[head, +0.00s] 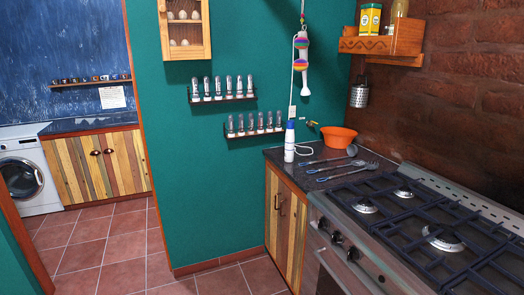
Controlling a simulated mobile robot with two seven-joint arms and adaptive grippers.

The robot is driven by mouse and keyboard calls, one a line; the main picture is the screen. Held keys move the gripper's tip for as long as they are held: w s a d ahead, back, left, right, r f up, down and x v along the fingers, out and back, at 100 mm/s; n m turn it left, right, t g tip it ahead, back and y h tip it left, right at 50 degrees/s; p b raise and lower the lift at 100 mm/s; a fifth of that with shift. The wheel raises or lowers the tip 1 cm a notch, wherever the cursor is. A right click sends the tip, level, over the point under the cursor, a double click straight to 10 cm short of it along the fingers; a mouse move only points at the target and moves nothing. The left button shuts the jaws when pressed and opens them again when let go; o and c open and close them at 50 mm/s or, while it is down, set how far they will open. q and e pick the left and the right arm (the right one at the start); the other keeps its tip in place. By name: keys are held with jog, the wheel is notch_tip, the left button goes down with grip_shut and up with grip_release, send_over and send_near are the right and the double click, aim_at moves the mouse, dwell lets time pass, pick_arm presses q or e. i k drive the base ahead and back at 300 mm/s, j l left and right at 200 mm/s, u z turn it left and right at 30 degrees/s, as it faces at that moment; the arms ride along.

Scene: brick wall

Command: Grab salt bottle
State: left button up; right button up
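A white upright bottle-like thing with a blue top (289,142) stands on the dark counter (281,160) in the head view, near the teal wall. It may be the salt bottle; no label is readable. Neither of my grippers is in view.
A gas stove (420,225) fills the right front. A wooden shelf (383,45) hangs on the brick wall. Tiled floor (100,245) is clear at left.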

aim_at(289, 140)
jog(key=i+j+z, duration=0.15)
jog(key=i+z, duration=0.15)
jog(key=i, duration=0.2)
jog(key=i+j+z, duration=0.15)
jog(key=z, duration=0.8)
jog(key=i+j+z, duration=0.25)
jog(key=j+z, duration=0.2)
jog(key=j, duration=0.15)
jog(key=j+z, duration=0.25)
jog(key=i+j+z, duration=0.1)
jog(key=j, duration=0.5)
jog(key=i+j+z, duration=0.1)
jog(key=j, duration=0.5)
